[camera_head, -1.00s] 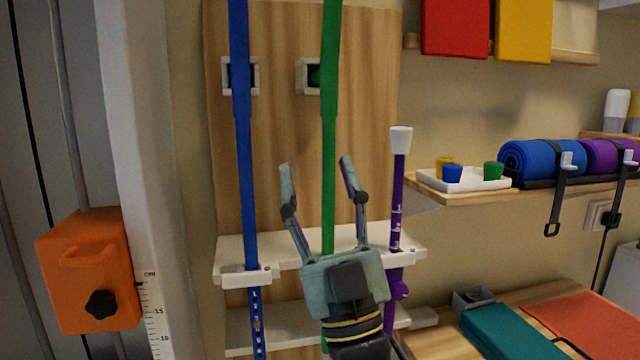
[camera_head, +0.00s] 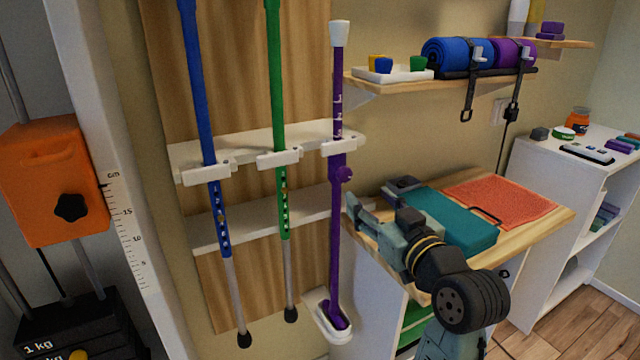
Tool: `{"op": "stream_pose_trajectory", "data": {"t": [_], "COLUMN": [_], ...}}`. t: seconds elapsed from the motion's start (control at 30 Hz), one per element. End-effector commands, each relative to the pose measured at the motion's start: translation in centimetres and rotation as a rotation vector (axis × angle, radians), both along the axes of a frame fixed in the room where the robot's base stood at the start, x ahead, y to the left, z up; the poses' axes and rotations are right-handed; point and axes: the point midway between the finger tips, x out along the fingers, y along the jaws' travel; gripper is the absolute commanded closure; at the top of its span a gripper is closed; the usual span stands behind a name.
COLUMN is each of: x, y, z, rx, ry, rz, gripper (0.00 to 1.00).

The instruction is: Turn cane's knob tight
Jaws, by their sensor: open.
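A purple cane (camera_head: 337,110) with a white top hangs upright in the rack, its foot in a white holder (camera_head: 318,318). A purple knob (camera_head: 343,173) sticks out of its right side just below the upper rack shelf. A blue cane (camera_head: 199,80) and a green cane (camera_head: 275,80) hang to its left, with rows of holes in their lower tubes. My gripper (camera_head: 352,208) is open, right of the purple cane and a little below the knob, with its fingers pointing left. I cannot tell the exact gap to the shaft. Nothing shows between the fingers.
A wooden-topped cabinet with a teal block (camera_head: 445,222) and an orange towel (camera_head: 500,200) lies behind and right of my arm. A wall shelf (camera_head: 375,88) with a white tray and rolled mats is above. An orange box (camera_head: 50,185) stands at left.

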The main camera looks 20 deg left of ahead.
Motion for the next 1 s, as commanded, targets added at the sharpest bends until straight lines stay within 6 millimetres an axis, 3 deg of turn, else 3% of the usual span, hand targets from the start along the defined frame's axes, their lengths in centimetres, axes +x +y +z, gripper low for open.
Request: {"op": "stream_pose_trajectory", "data": {"t": [0.53, 1.0], "x": [6.2, 7.4], "y": [6.5, 7.6], "z": [0.2, 0.0], "rx": [-0.002, 0.0], "ry": [0.003, 0.0], "rz": [0.004, 0.001], "gripper": [0.52, 0.52]}}
